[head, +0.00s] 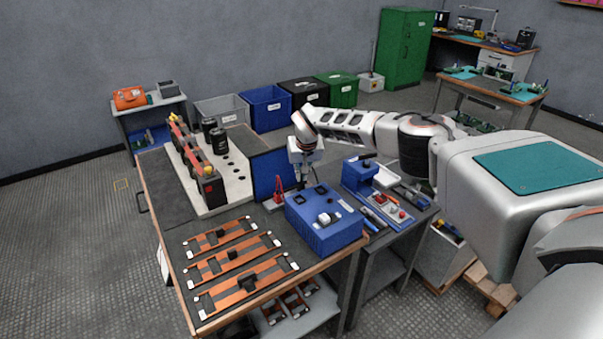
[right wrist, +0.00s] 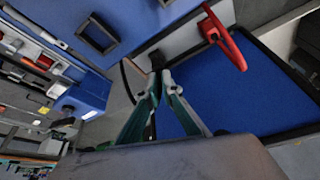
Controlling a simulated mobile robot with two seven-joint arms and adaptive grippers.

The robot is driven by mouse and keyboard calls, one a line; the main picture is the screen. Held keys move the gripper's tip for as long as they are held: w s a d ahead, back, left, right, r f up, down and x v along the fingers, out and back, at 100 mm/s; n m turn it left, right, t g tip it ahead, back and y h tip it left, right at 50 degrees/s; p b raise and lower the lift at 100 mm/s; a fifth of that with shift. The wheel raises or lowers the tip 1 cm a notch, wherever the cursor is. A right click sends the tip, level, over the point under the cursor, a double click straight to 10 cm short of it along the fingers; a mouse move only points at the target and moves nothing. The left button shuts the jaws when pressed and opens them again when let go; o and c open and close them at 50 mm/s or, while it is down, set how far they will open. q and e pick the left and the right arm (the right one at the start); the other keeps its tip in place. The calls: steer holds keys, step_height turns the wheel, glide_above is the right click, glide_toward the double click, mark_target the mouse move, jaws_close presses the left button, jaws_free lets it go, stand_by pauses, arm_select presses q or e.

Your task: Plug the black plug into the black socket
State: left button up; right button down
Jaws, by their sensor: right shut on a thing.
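My right gripper (head: 303,184) hangs beside the blue box (head: 330,236), near the blue panel (head: 272,176). In the right wrist view its fingertips (right wrist: 159,78) are shut on a small dark thing, apparently the black plug (right wrist: 157,60). A thin black cable curves beside it. Fingers hide part of the plug. The blue box carries two black square frames on top, which look like sockets; one black socket (head: 321,189) is nearer the gripper, and a frame also shows in the right wrist view (right wrist: 84,42). The plug is apart from these frames. My left gripper is not in view.
A red upright piece (head: 278,189) stands close to the gripper, by the blue panel. Orange busbar strips (head: 232,268) lie on the front table. A white board (head: 232,180) holds black capacitors. A tool tray (head: 385,208) lies right of the blue box.

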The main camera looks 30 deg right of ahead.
steer(key=shift+f+b, duration=0.35)
steer(key=shift+f, duration=0.1)
stand_by(1.1)
steer(key=c, duration=2.2)
jaws_free()
steer(key=shift+o, duration=0.2)
steer(key=shift+r, duration=0.15)
